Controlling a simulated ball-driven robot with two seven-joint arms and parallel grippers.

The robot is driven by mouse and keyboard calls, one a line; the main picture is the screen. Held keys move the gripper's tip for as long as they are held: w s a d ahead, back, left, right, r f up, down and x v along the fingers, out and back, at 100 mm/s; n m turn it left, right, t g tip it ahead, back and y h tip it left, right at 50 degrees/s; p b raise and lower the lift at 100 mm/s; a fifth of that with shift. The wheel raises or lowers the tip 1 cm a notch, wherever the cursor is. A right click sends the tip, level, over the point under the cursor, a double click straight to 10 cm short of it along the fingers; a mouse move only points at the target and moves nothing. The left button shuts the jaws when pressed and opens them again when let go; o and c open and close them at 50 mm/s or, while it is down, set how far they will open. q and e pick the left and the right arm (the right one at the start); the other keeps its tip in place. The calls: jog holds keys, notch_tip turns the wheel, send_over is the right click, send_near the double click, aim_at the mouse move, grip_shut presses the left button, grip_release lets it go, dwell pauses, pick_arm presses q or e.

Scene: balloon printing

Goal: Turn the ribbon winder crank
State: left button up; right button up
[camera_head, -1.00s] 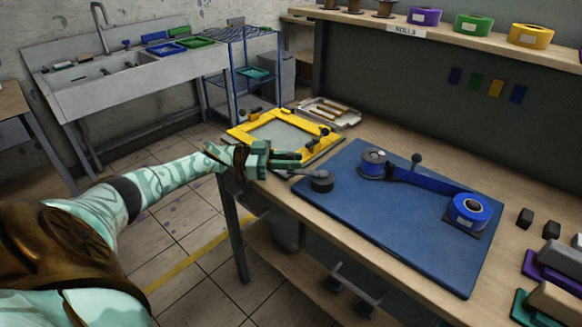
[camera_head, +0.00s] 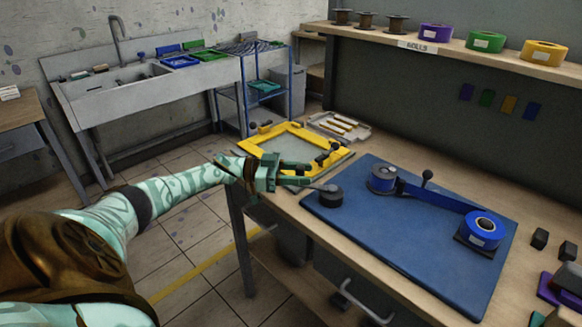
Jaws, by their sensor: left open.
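The ribbon winder sits on a blue board (camera_head: 390,238) on the workbench. A blue ribbon (camera_head: 435,197) runs from a spool (camera_head: 383,178) at the board's back to a blue roll (camera_head: 483,229) at the right. A dark knob (camera_head: 330,195), which looks like the crank handle, stands at the board's left corner with a thin grey arm reaching left from it. My left gripper (camera_head: 303,181) is open, with its green fingers just left of this knob; I cannot tell whether they touch the grey arm. My right gripper is out of view.
A yellow screen frame (camera_head: 249,143) lies behind my left gripper, with a tray of tools (camera_head: 340,126) beyond it. Dark blocks (camera_head: 540,238) stand at the bench's right. A shelf (camera_head: 400,37) with rolls is above.

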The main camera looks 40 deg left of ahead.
pick_arm(q)
jog(key=b+v, duration=0.2)
jog(key=v, duration=1.4)
jog(key=shift+s, duration=0.15)
jog(key=shift+a, duration=0.1)
